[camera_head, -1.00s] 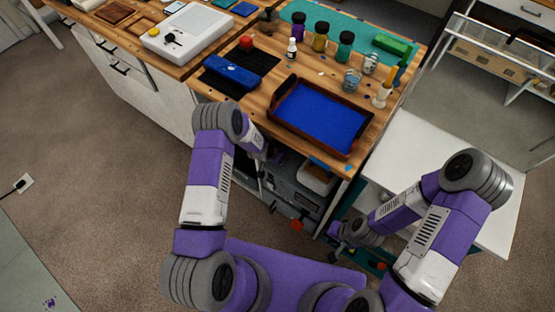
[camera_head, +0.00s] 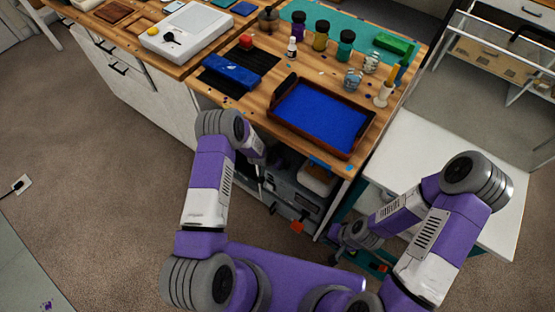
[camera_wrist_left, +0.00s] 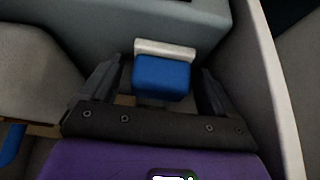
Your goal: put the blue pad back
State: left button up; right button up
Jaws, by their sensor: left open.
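In the left wrist view, a small blue block (camera_wrist_left: 162,77) with a pale strip (camera_wrist_left: 165,49) along its far edge sits between the fingers of my left gripper (camera_wrist_left: 160,85). It looks like the blue pad. The fingers are spread, with a gap on either side of it. In the head view my left arm bends down at the front of the wooden table, and its gripper is hidden below the edge. My right gripper (camera_head: 340,252) is low beside the white table, small and dark; its finger gap is unclear.
On the wooden table (camera_head: 262,103) are a brown tray (camera_head: 318,146) with a blue inside, a blue bundle (camera_head: 232,72) on a black mat, and several bottles. A grey box (camera_head: 285,190) stands under the table. The white side table (camera_head: 440,150) is bare.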

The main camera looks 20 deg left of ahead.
pick_arm(q)
jog(key=shift+r, duration=0.15)
jog(key=p+v, duration=0.4)
jog(key=v, duration=0.7)
jog(key=s+d+n+g+h, duration=0.1)
jog(key=s+d+n+g, duration=0.1)
jog(key=s, duration=0.9)
jog(key=s+d+r+n+g+h, duration=0.1)
jog(key=s+d+n+g, duration=0.2)
jog(key=s, duration=0.9)
jog(key=d+n, duration=0.1)
jog(key=d, duration=0.1)
jog(key=shift+s+d+n, duration=0.25)
jog(key=shift+d+n, duration=0.15)
